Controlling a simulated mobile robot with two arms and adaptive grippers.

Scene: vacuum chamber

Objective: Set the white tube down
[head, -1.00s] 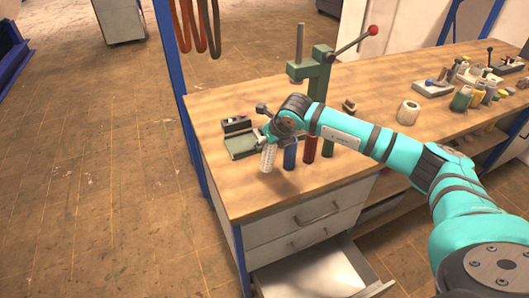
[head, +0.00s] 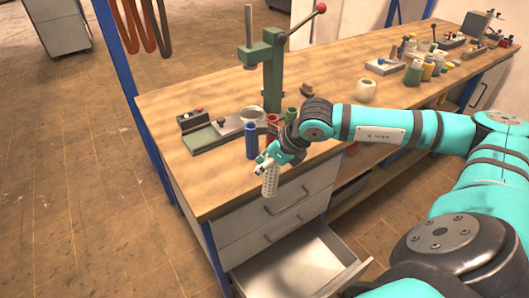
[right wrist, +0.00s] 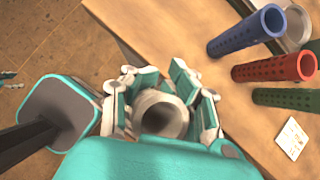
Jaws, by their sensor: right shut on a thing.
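My right gripper (head: 266,163) is shut on the white perforated tube (head: 270,181), which hangs roughly upright below the fingers. In the head view the tube shows against the workbench's front edge; I cannot tell whether its bottom touches anything. In the right wrist view the tube's round open mouth (right wrist: 162,116) sits between the fingers (right wrist: 160,95). A blue tube (head: 251,140), a red tube (head: 272,124) and a green tube (head: 291,115) stand behind it on the bench. They also show in the right wrist view: blue (right wrist: 245,32), red (right wrist: 275,68), green (right wrist: 285,98).
The wooden workbench (head: 190,178) has bare room at its left front. A drawer (head: 300,262) is open below. A white cup (head: 365,91) and several bottles stand farther right.

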